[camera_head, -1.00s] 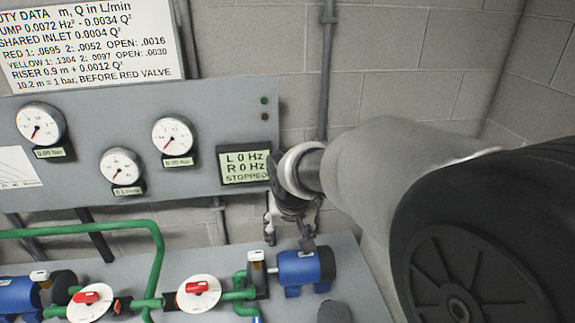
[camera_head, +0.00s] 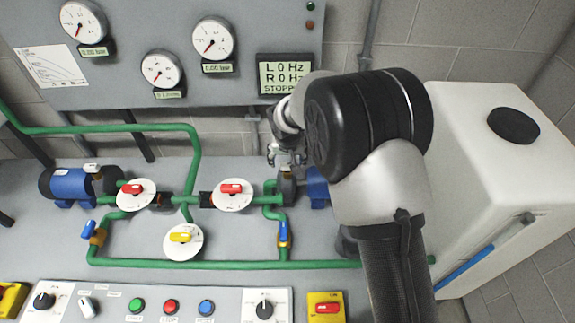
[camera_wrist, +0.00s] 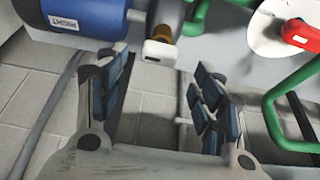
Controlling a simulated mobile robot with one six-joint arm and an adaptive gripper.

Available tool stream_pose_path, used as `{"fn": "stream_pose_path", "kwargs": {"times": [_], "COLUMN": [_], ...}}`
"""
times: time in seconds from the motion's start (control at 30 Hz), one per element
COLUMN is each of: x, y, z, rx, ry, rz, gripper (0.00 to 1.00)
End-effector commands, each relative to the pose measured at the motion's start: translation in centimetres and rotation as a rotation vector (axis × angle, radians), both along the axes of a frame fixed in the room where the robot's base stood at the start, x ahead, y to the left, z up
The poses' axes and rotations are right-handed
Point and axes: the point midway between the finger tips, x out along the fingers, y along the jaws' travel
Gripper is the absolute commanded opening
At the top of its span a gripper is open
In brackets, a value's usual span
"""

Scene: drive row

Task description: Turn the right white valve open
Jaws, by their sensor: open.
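The right white valve shows in the wrist view as a small white handle (camera_wrist: 160,50) on a brass fitting, beside the blue motor (camera_wrist: 75,12) with its upside-down label. My gripper (camera_head: 287,160) is above the right pump in the head view. In the wrist view its two dark-padded fingers (camera_wrist: 160,88) are spread apart with nothing between them. The white handle lies just beyond the fingertips, apart from both as far as I can see. The matching left white valve (camera_head: 92,168) stands at the left pump.
Red valves (camera_head: 133,187) (camera_head: 232,187) and a yellow valve (camera_head: 181,238) sit on white discs among green pipes. Blue-handled valves (camera_head: 88,229) (camera_head: 284,233) stand below. The gauge panel (camera_head: 120,92) is behind; a white tank (camera_head: 470,160) stands right. The display reads 0 Hz.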

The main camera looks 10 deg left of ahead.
Motion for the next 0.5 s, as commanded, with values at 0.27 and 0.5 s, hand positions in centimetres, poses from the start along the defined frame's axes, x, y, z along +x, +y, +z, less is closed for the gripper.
{"fn": "stream_pose_path", "kwargs": {"times": [0.27,0.5], "x": [1.7,2.2], "y": [0.4,0.5], "z": [-4.4,-5.3], "rx": [-0.001,0.000], "ry": [0.001,0.000], "rz": [0.000,0.000], "gripper": [0.62,0.62]}}
